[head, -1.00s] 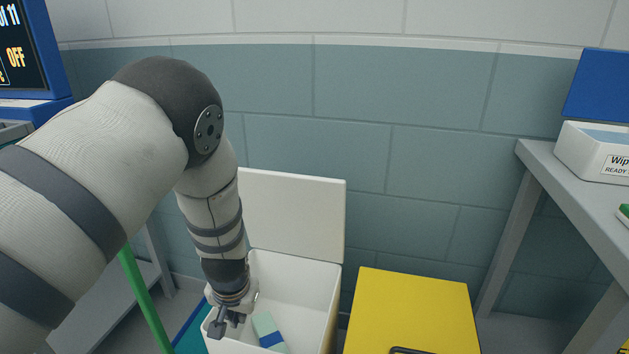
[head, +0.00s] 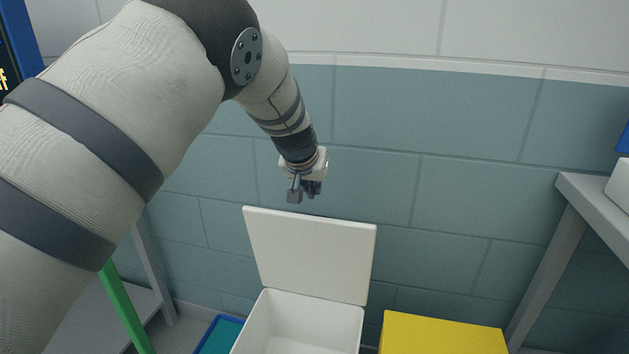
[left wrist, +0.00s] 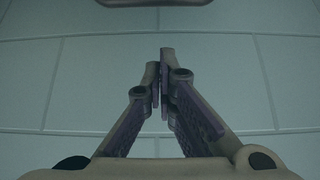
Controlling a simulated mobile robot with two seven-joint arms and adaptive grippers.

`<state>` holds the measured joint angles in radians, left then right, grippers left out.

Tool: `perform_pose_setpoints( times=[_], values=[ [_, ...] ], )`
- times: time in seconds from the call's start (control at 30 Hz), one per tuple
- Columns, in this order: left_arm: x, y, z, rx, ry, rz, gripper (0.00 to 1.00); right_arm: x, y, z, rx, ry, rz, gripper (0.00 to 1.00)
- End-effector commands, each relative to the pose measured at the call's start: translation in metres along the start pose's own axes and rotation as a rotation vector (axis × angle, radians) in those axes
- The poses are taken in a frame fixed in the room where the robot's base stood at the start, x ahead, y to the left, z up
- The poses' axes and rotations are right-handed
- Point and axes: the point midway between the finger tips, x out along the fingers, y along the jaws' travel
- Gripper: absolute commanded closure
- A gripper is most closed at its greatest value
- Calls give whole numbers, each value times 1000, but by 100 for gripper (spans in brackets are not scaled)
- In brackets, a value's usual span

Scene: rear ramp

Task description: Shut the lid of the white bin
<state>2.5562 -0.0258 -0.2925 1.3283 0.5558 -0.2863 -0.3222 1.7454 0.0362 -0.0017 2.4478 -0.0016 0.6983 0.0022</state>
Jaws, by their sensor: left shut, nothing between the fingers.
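The white bin (head: 257,325) stands on the floor at the bottom of the head view, cut off by the lower edge. Its white lid (head: 312,254) is open and stands upright at the back, in front of the tiled wall. My left gripper (head: 303,194) shows just above the lid's top edge in the head view, apart from the bin's opening. Its fingers also show in the left wrist view (left wrist: 163,65), shut and empty, with only the wall beyond them. My right gripper is in neither view.
A yellow bin (head: 445,335) stands close to the right of the white bin. A grey table (head: 590,200) is at the far right. A green pole (head: 125,310) and a blue-rimmed teal item (head: 213,335) are at the left. The wall (head: 470,190) is close behind.

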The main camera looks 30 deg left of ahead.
Motion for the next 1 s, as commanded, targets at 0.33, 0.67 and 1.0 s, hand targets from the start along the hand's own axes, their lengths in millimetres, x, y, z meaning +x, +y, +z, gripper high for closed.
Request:
perform_pose_setpoints(
  times=[0.33,0.67,1.0],
  values=[
    [18,0,14,-4,8,2,100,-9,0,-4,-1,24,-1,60],
    [16,0,32,0,-1,0,100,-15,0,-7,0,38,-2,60],
    [19,1,31,0,21,0,100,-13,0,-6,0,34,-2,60]
  ],
)
